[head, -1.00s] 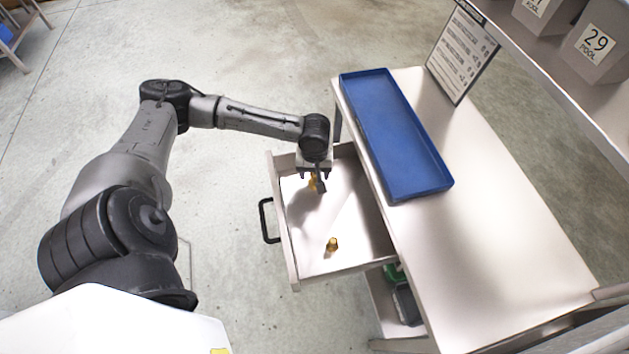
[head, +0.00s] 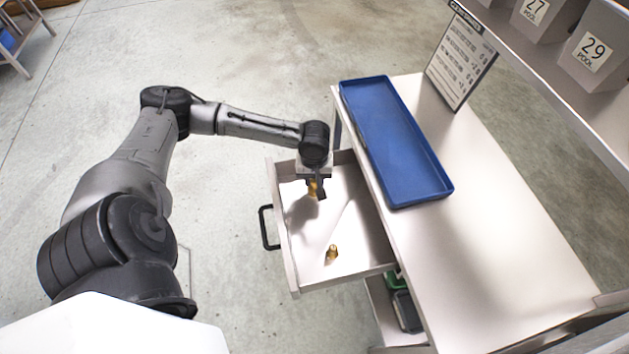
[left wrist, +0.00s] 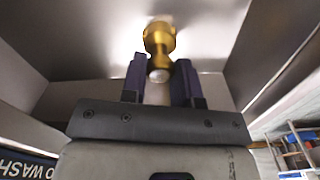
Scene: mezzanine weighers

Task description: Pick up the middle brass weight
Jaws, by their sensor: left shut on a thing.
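My left gripper (head: 315,191) points down into the open drawer and is shut on a brass weight (head: 313,187). In the left wrist view the gold-coloured weight (left wrist: 159,38) shows at the tips of the two dark fingers of the left gripper (left wrist: 160,76). The fingers partly hide it in the head view, and I cannot tell whether it is clear of the drawer floor. A second brass weight (head: 332,254) stands apart, nearer the front of the picture in the same drawer. No third weight is visible. My right gripper is not in view.
The drawer (head: 307,262) is pulled out to the left, with low walls around the gripper and a black handle (head: 266,228). An empty blue tray (head: 397,140) lies on the worktop (head: 490,235). A notice board (head: 460,55) and grey bins (head: 590,55) stand behind.

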